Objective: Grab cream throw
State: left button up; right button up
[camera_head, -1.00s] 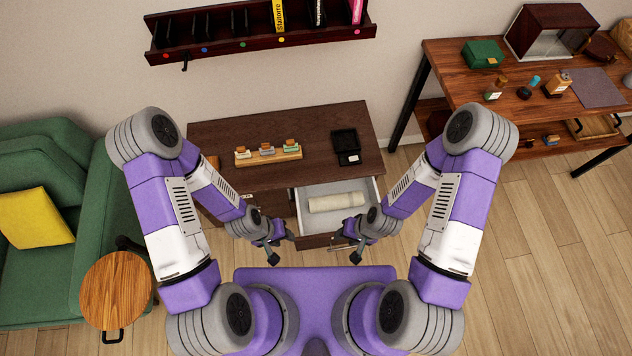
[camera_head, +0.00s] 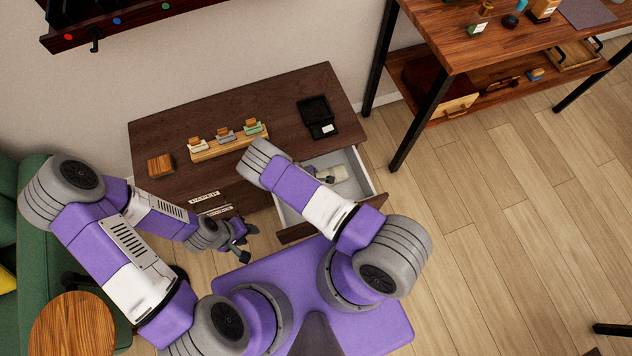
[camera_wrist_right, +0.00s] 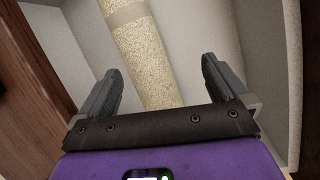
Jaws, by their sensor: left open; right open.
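The cream throw (camera_head: 338,174) is a rolled cream bundle lying in the open drawer (camera_head: 356,164); my right arm hides part of it in the head view. In the right wrist view the throw (camera_wrist_right: 143,50) runs lengthwise from the top edge down between the fingers. My right gripper (camera_wrist_right: 161,90) is open over the drawer, one finger on each side of the roll, not closed on it. Whether the fingers reach below its top, I cannot tell. My left gripper (camera_head: 247,243) is open and empty in front of the cabinet, left of the drawer.
The dark wooden cabinet (camera_head: 284,100) carries a wooden rack (camera_head: 228,142) with several small items, a black open box (camera_head: 318,117) and a wooden block (camera_head: 161,165). A wooden shelf table (camera_head: 470,50) stands at right. A round stool (camera_head: 72,325) is at lower left.

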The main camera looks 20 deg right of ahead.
jog(key=w+f+n, duration=0.1)
jog(key=w+n+t+b, duration=0.1)
jog(key=w, duration=0.1)
jog(key=shift+a+f+h, duration=0.1)
jog(key=shift+f+h, duration=0.3)
jog(key=shift+b+x, duration=0.4)
jog(key=shift+x, duration=0.45)
jog(key=b+x, duration=0.4)
jog(key=x, duration=0.1)
jog(key=shift+f, duration=0.25)
jog(key=shift+r, duration=0.1)
jog(key=shift+c, duration=0.5)
jog(key=c, duration=0.9)
jog(key=shift+o, duration=0.2)
jog(key=shift+r+p, duration=0.15)
jog(key=shift+p, duration=0.15)
